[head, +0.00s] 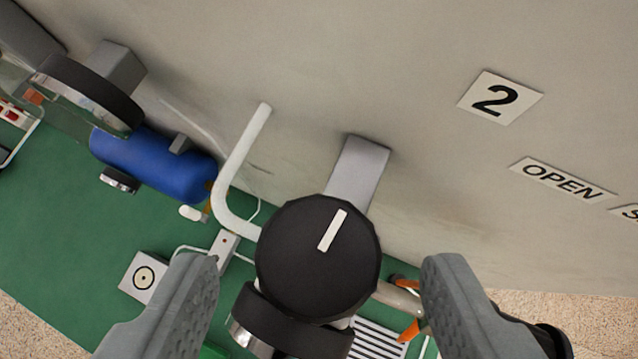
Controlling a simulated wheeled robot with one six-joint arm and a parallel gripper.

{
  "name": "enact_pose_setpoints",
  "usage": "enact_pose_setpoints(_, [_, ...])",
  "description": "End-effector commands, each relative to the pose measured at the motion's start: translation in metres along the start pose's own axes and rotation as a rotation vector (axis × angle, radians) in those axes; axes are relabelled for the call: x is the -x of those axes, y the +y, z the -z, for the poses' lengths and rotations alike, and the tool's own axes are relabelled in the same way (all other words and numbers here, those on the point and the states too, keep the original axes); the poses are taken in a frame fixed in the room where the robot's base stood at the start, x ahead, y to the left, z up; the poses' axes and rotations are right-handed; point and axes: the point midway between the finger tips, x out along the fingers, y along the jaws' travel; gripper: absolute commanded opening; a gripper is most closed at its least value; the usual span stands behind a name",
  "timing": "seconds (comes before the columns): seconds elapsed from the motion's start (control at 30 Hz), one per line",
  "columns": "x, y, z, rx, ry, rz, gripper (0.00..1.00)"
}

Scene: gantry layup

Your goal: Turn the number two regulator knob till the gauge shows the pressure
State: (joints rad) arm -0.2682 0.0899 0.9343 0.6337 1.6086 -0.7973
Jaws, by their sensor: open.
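The black regulator knob (312,262) with a white pointer mark sits in the lower middle of the head view, in front of a grey bracket (360,168) on the wall. A white label "2" (500,97) is on the wall at upper right. My gripper (320,275) is open, with one grey finger on each side of the knob and visible gaps between them. A round black-rimmed gauge (265,325) shows edge-on below the knob; its face cannot be read. Another black-rimmed round part (92,92) is at upper left, its face also turned away.
An "OPEN" label (563,184) is on the wall at right. A white bent pipe (232,175) rises left of the knob. A blue tank (155,165) and a white box (143,277) are below on the green floor (60,240). Orange-handled parts (408,331) lie near the right finger.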

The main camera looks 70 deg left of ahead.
Motion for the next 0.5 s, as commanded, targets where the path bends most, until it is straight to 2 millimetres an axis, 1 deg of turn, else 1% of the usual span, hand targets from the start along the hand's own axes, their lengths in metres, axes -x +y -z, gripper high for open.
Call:
enact_pose_setpoints(0.1, [-0.016, -0.001, 0.000, 0.000, -0.001, 0.001, 0.59])
enact_pose_setpoints(0.2, [-0.025, -0.001, 0.001, 0.000, 0.001, 0.000, 0.59])
enact_pose_setpoints(0.33, [-0.031, -0.001, 0.000, 0.000, 0.000, 0.000, 0.59])
enact_pose_setpoints(0.5, [-0.032, 0.000, 0.000, 0.000, 0.001, -0.001, 0.59])
